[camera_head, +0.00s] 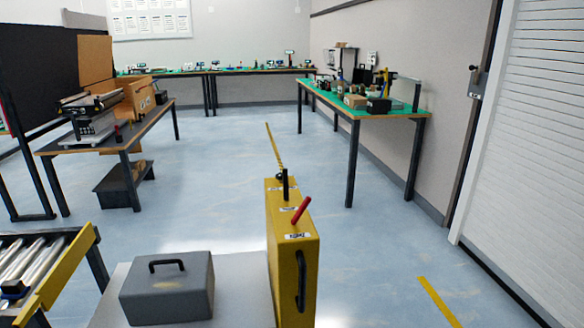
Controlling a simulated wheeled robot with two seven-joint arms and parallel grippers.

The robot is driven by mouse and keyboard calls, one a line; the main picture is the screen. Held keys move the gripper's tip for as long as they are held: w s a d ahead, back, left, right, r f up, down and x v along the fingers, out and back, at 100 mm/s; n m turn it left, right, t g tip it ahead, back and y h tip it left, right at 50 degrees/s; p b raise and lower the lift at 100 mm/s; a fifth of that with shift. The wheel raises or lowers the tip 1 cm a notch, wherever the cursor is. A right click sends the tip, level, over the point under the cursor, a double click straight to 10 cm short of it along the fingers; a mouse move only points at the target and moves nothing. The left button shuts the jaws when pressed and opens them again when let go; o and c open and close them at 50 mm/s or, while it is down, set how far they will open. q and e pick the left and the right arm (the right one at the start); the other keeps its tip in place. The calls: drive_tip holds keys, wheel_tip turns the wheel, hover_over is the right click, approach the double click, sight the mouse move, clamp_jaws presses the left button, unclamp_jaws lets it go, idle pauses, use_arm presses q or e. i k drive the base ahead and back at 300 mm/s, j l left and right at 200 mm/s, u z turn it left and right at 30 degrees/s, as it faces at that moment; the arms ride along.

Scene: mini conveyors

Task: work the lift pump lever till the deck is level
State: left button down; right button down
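A narrow yellow housing (293,262) stands upright at the bottom centre. A red-handled lever (301,209) sticks up from its top, tilted to the right, and a black upright lever (285,184) stands behind it. White labels sit beside them, too small to read surely. Left of the housing is a light grey deck (238,292) with a grey box with a black handle on it. I cannot tell which lever is the pump lever, nor whether the deck is level with the roller conveyor (50,272) at the lower left. Neither of my grippers is in view.
The grey box (167,289) is between the conveyor and the housing. A dark-topped table (150,122) with cartons and equipment stands at left. A green-topped bench (365,113) is along the right wall. The floor (225,160) beyond is clear.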

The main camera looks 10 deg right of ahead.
sight(285, 170)
drive_tip(key=i+l, duration=0.25)
drive_tip(key=i, duration=0.15)
drive_tip(key=i+l, duration=0.2)
drive_tip(key=i, duration=0.25)
drive_tip(key=i+l, duration=0.2)
drive_tip(key=i, duration=0.2)
drive_tip(key=u, duration=0.05)
